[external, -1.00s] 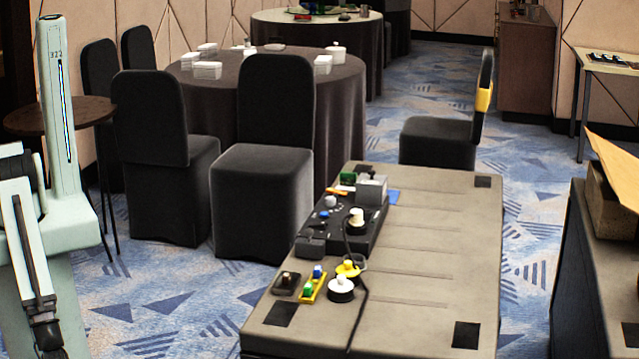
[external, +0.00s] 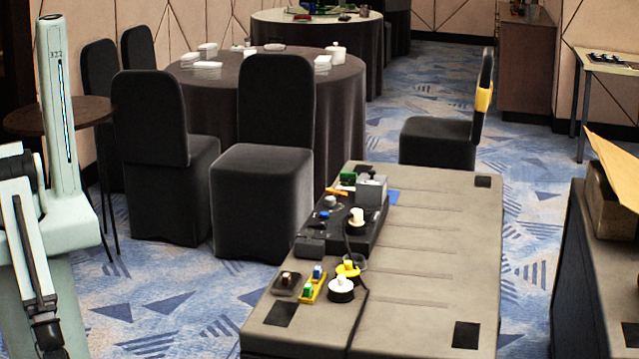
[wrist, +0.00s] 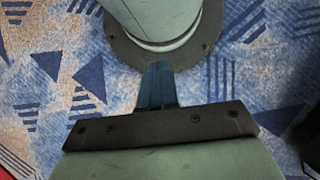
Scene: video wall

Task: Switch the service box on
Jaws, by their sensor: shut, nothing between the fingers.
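A grey-topped bench (external: 430,260) carries several control devices. A long black panel (external: 372,236) bears knobs and a grey box (external: 371,190). In front of it are a small dark box with a tan switch (external: 287,279), a yellow box with blue and green switches (external: 313,287), and a white round button on a black base (external: 341,287). I cannot tell which is the service box, or any switch's state. My gripper shows in the wrist view as dark blue fingers (wrist: 157,88), shut and empty, clear of the bench devices. In the external view my arm is at the far left, away from the bench.
A yellow round device (external: 348,268) and a black cable lie on the bench. Black chairs (external: 262,190) and a round dark-clothed table (external: 340,100) stand behind. A dark cabinet (external: 575,270) is at the right. Patterned carpet lies between my arm and the bench.

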